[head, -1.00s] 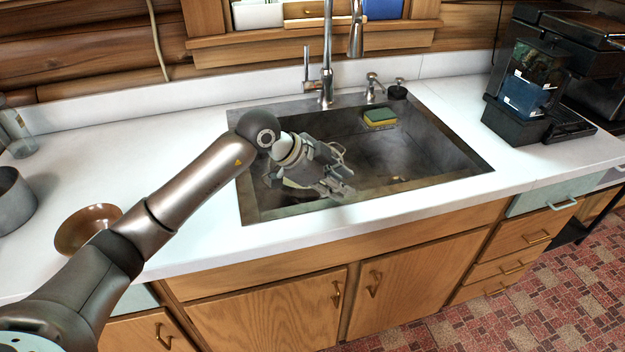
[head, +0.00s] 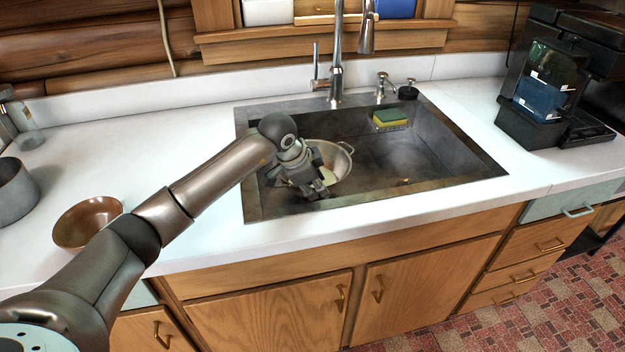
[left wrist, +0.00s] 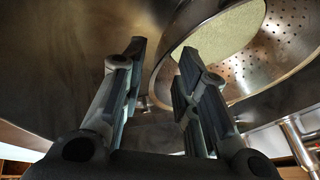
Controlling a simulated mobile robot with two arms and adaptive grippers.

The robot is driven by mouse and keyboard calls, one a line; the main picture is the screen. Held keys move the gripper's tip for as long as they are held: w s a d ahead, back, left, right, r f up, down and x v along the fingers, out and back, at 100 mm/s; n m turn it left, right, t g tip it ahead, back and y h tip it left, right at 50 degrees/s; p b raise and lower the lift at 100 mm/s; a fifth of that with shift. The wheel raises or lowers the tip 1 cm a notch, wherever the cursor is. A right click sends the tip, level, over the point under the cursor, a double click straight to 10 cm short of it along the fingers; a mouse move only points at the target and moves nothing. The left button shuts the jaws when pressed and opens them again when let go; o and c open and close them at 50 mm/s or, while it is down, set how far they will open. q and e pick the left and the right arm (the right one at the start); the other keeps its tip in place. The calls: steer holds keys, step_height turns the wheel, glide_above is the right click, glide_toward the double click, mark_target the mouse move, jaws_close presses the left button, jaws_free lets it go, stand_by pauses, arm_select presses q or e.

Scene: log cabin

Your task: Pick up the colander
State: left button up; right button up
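The colander (head: 341,163) is a metal bowl with small holes and a loop handle, sitting in the left part of the sink (head: 440,178). A pale round patch shows inside it. My left gripper (head: 318,188) points down into the sink at the colander's near left side and hides part of it. In the left wrist view my left gripper (left wrist: 163,52) has its two fingers apart with nothing clearly between them. The colander (left wrist: 284,45) fills the upper right there, its rim passing behind the right finger. My right gripper is not in view.
The faucet (head: 337,60) rises behind the sink. A yellow-green sponge (head: 390,118) rests at the sink's back. A brown bowl (head: 86,222) and a grey pot (head: 14,190) stand on the left counter. A coffee machine (head: 560,90) stands at the right.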

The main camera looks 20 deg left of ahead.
arm_select(q)
steer(key=x, duration=0.4)
steer(key=shift+w+a+f, duration=0.1)
steer(key=shift+a+f, duration=0.1)
steer(key=shift+a, duration=0.05)
jaws_close()
steer(key=shift+r, duration=0.1)
